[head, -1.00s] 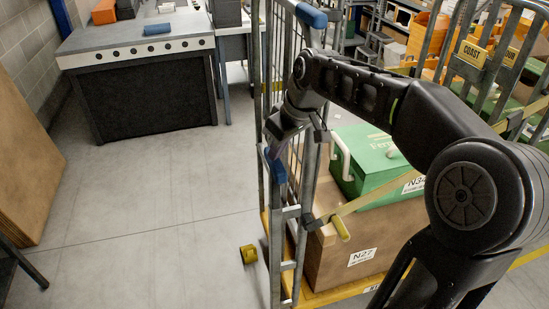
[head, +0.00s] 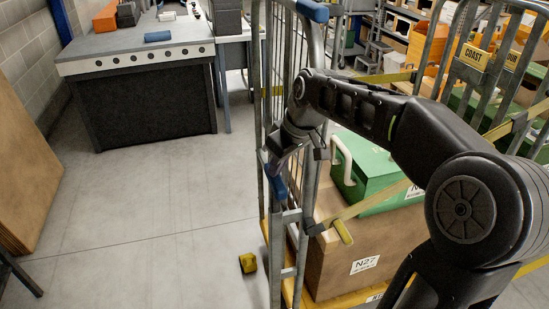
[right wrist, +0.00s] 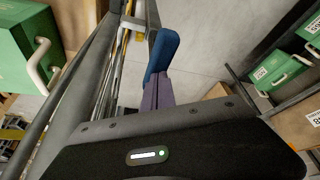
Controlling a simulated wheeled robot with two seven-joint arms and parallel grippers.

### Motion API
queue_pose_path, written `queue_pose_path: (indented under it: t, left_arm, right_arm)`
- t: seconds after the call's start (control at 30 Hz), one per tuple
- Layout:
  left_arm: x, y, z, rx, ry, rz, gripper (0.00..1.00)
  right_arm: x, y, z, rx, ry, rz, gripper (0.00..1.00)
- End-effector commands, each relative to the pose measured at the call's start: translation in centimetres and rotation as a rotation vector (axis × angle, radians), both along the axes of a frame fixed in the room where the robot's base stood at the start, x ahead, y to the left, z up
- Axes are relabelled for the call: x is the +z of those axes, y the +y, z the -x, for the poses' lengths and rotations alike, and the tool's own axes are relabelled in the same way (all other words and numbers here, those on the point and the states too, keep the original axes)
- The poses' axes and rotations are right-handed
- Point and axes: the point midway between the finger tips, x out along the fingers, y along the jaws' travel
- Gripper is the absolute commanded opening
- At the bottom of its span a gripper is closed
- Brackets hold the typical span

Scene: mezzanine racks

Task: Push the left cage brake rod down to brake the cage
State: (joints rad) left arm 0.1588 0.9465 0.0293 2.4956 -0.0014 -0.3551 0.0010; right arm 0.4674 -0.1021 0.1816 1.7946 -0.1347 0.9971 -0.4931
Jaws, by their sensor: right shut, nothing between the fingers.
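The brake rod's blue grip (head: 278,188) stands at the near left corner of the cage (head: 289,215). My right gripper (head: 275,166) is shut and empty, with its fingertips pointing down at the top of the blue grip. They look to be touching it, but the exact contact is hard to see. In the right wrist view the shut fingers (right wrist: 157,92) end against the blue grip (right wrist: 163,52). A yellow block (head: 248,263) shows low beside the cage's foot. My left gripper is out of view.
The cage holds a brown box (head: 330,270) and a green box (head: 372,170), with a yellow strap (head: 375,203) across them. A grey workbench (head: 140,90) stands at the back left. The floor (head: 150,220) left of the cage is clear.

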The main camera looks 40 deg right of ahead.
Motion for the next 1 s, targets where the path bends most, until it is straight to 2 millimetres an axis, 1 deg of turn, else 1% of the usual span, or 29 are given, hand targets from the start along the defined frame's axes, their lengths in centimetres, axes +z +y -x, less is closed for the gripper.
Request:
queue_pose_path:
  t: [0.17, 0.63, 0.77, 1.0]
  left_arm:
    - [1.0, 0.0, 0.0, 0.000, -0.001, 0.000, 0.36]
    - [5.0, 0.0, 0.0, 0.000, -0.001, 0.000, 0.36]
    - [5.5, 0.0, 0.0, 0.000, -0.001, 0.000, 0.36]
    - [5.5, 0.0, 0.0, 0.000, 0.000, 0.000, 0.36]
  right_arm:
    - [1.2, 0.0, 0.0, 0.000, 0.000, 0.000, 0.00]
    - [6.4, 0.0, 0.0, 0.001, -0.002, 0.001, 0.00]
    - [7.1, 0.0, 0.0, 0.000, 0.000, 0.000, 0.00]
    - [7.1, 0.0, 0.0, 0.000, 0.000, 0.000, 0.00]
